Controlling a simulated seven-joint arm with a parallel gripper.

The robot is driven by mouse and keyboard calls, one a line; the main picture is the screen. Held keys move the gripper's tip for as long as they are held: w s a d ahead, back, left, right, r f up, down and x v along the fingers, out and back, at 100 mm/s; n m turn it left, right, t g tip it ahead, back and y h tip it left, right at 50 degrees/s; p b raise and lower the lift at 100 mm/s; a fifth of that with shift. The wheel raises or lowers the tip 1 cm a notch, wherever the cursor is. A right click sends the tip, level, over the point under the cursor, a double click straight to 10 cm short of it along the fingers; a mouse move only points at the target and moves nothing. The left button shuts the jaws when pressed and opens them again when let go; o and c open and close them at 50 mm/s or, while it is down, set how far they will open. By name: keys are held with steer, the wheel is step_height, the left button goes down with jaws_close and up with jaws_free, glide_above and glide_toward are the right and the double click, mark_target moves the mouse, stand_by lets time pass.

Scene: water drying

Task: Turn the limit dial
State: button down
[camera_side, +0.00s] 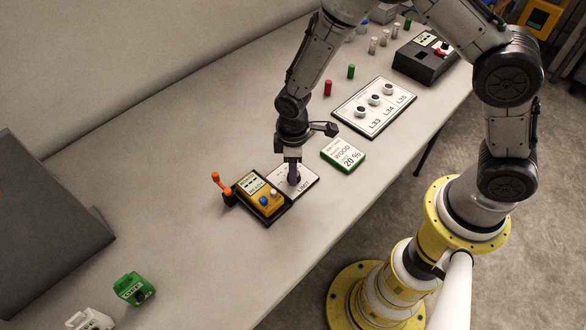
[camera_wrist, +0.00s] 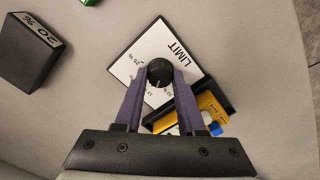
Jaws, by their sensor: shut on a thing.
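The limit dial is a black round knob (camera_wrist: 159,73) on a white plate marked LIMIT (camera_wrist: 150,45), with percent marks around it. In the wrist view my gripper (camera_wrist: 160,75) has its two purple fingers closed on either side of the knob. In the side view my gripper (camera_side: 294,178) points straight down onto the white LIMIT plate (camera_side: 309,178), and its fingers hide most of the knob. The knob's pointer line faces toward the lower marks in the wrist view, but the exact value is too small to read.
A yellow meter (camera_side: 261,195) with blue and white buttons sits in a black holder beside the plate, with an orange-handled tool (camera_side: 222,184) at its left. A green-edged WOOD 20 % block (camera_side: 343,154) and a three-knob panel (camera_side: 373,107) lie farther back.

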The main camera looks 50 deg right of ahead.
steer(key=m, duration=0.5)
steer(key=shift+m, duration=0.3)
steer(key=m, duration=0.4)
steer(key=shift+r+m, duration=0.1)
steer(key=shift+m, duration=0.2)
steer(key=c, duration=0.5)
jaws_free()
step_height(320, 180, up, 14)
stand_by(0.3)
